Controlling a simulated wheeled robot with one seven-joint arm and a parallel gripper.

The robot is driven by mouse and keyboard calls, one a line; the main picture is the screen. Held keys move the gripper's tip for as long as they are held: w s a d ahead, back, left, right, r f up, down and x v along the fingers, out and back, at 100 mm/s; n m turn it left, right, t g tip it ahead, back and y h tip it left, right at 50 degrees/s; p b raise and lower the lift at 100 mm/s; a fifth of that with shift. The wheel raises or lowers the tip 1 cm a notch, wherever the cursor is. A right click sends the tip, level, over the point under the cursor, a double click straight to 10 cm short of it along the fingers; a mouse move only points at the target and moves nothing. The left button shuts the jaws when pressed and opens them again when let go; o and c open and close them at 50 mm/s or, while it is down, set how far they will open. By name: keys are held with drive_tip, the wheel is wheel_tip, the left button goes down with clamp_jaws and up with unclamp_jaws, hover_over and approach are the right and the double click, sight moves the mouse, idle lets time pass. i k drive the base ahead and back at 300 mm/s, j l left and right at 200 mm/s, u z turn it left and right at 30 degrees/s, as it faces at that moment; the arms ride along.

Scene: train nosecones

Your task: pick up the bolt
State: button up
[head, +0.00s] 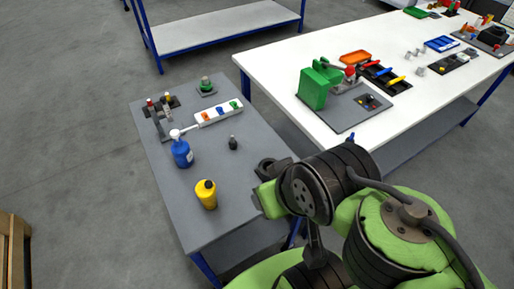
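A small dark upright piece (233,143) stands on the grey table (165,210), right of the blue spray bottle. It may be the bolt, but it is too small to be sure. The dark and green end of my arm (268,182) is over the right edge of the grey table, right of and nearer than the dark piece and apart from it. My gripper's fingers cannot be made out, so I cannot tell whether it is open or shut.
A blue spray bottle (182,150) and a yellow bottle (206,195) stand on the grey table. A white strip with coloured parts (218,113) and a dark fixture (160,118) are behind. A white table (285,65) holding a green machine (314,88) stands right.

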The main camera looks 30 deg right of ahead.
sight(232, 143)
drive_tip(key=l+u, duration=0.15)
drive_tip(key=u, duration=0.25)
drive_tip(key=l+u, duration=0.1)
drive_tip(key=u, duration=0.25)
drive_tip(key=l+u, duration=0.15)
drive_tip(key=u, duration=0.25)
drive_tip(key=l+u, duration=0.1)
drive_tip(key=u, duration=0.25)
